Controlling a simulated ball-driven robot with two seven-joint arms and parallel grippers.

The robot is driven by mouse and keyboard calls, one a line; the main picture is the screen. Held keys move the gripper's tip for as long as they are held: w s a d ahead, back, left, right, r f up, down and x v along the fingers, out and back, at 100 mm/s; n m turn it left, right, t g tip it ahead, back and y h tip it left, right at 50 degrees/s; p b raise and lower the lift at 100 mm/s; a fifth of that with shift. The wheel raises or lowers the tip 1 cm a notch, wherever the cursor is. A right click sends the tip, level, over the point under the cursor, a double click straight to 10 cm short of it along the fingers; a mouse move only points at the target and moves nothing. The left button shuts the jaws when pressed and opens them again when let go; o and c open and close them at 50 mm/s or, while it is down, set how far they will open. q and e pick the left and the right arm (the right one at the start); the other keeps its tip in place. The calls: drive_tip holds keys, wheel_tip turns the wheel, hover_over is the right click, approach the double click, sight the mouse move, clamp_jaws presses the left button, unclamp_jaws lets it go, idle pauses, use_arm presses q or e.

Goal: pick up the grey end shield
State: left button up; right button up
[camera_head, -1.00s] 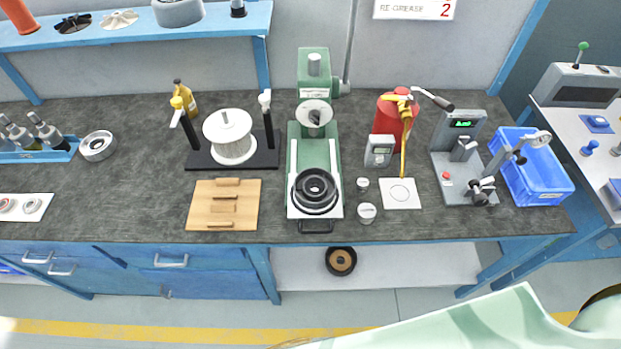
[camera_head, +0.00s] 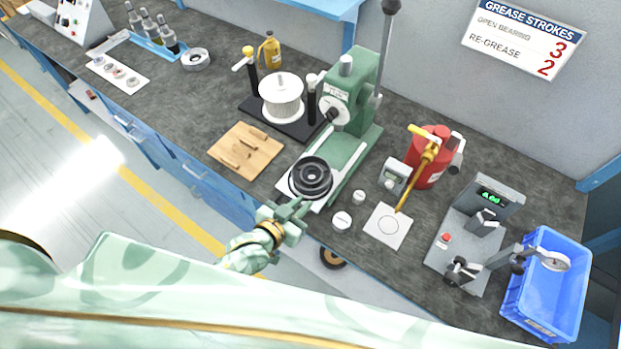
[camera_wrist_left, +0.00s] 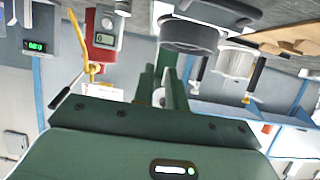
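The grey end shield appears to be the grey metal ring (camera_head: 195,59) with a round centre opening, lying on the bench at the upper left in the head view, right of the blue bottle rack. Nothing covers it there. My left gripper (camera_head: 293,208) is far from it, at the bench's front edge by the black stepped round part (camera_head: 311,177) on the green press. The round part also shows close up in the left wrist view (camera_wrist_left: 188,36). I see nothing clearly held; the finger gap is not clear. My right gripper is not in view.
The green press (camera_head: 355,110) stands at the bench middle. A wooden board (camera_head: 246,150) and a white ribbed cylinder (camera_head: 281,98) on a black stand lie between my left gripper and the ring. A red canister (camera_head: 428,160) and blue crate (camera_head: 545,285) are at right.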

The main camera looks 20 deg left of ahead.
sight(323, 187)
use_arm(q)
drive_tip(key=b+x, duration=0.1)
drive_tip(key=x, duration=0.1)
drive_tip(key=b+x, duration=0.2)
drive_tip(key=x, duration=0.1)
drive_tip(key=shift+d+f, duration=0.25)
drive_tip(key=shift+f, duration=0.2)
drive_tip(key=shift+w, duration=0.25)
drive_tip(key=shift+w+d+b, duration=0.1)
drive_tip(key=shift+w+b, duration=0.15)
drive_tip(key=shift+b, duration=0.15)
drive_tip(key=b+x, duration=0.4)
drive_tip(key=shift+w+f, duration=0.2)
drive_tip(key=shift+f, duration=0.1)
drive_tip(key=shift+w, duration=0.15)
drive_tip(key=shift+r, duration=0.2)
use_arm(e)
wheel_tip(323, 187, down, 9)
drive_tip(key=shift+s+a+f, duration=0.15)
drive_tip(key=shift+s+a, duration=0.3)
use_arm(q)
clamp_jaws()
